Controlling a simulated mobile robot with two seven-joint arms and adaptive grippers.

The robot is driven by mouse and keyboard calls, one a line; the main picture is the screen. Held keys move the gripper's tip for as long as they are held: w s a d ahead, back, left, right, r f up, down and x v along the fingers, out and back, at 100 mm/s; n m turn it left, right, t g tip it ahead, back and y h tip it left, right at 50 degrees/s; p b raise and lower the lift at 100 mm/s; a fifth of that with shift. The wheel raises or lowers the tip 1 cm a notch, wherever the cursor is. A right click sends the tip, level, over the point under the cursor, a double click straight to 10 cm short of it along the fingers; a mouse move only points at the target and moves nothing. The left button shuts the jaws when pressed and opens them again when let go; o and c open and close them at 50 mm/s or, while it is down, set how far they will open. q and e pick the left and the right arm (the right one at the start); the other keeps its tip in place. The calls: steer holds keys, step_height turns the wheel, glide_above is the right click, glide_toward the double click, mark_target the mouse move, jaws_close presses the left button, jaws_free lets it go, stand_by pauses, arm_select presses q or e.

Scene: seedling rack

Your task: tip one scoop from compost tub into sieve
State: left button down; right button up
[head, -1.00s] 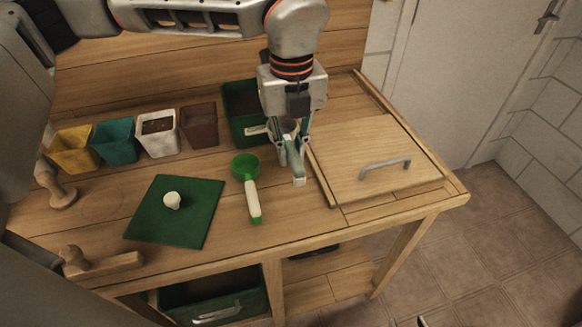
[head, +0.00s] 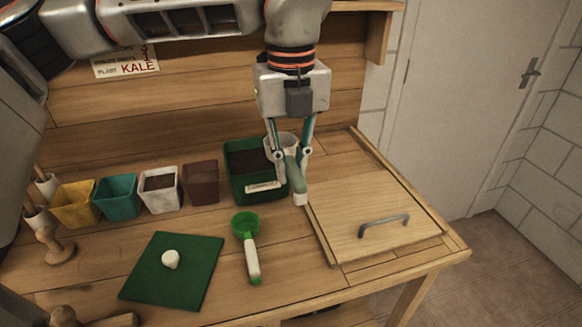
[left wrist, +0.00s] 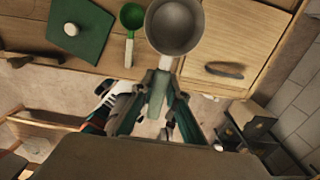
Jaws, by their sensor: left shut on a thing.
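My left gripper (head: 290,160) is shut on the teal, pale-tipped handle of a grey round scoop (head: 299,187). The scoop's bowl shows large in the left wrist view (left wrist: 175,24); its inside looks plain grey, with no compost that I can make out. The compost tub (head: 237,189) is dark green, holds dark soil and has a pale label. In the head view the scoop's bowl overlaps the tub's right side; its height above the tub is unclear. I cannot make out a sieve. My right gripper is out of view.
A green scoop with a white handle (head: 253,262) lies in front of the tub. A green square lid with a pale knob (head: 192,250) lies left of it. Several pots (head: 117,198) stand left of the tub. A handled wooden panel (head: 345,210) is at right.

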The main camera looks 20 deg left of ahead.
arm_select(q)
steer(key=c, duration=2.6)
jaws_free()
jaws_close()
